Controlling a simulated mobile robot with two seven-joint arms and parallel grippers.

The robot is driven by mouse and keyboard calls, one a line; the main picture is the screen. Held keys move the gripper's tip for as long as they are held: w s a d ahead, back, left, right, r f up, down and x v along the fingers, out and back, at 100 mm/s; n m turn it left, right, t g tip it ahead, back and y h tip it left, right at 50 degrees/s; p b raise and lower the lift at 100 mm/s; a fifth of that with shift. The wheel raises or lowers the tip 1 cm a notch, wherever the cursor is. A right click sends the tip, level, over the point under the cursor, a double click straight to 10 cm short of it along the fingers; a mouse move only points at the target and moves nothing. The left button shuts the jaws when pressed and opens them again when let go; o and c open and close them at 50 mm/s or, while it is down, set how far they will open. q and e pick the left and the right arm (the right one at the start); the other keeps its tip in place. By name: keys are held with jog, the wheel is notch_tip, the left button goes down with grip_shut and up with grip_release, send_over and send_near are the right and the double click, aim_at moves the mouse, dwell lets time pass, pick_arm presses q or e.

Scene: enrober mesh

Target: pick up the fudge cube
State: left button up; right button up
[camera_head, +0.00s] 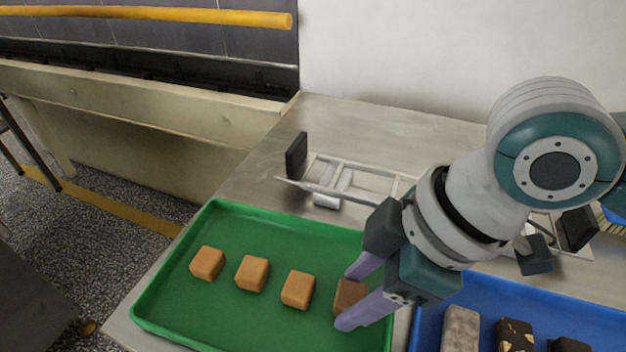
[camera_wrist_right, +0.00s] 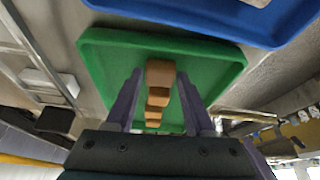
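Several brown fudge cubes stand in a row on the green tray (camera_head: 160,312). In the head view they are a left cube (camera_head: 207,263), one beside it (camera_head: 252,273), another (camera_head: 298,289) and a darker-looking right-end cube (camera_head: 349,296). My right gripper (camera_head: 348,298) reaches down over the tray, its purple fingers on either side of the right-end cube. In the right wrist view that cube (camera_wrist_right: 160,73) shows between the spread fingers, with gaps at both sides. The other cubes line up behind it. My left gripper is not in view.
A blue tray (camera_head: 428,335) with dark and grey-brown bars lies right of the green tray. A metal frame with black end pieces (camera_head: 296,155) stands behind on the steel table (camera_head: 262,180).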

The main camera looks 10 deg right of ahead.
jog(key=c, duration=0.7)
jog(key=shift+o, duration=0.2)
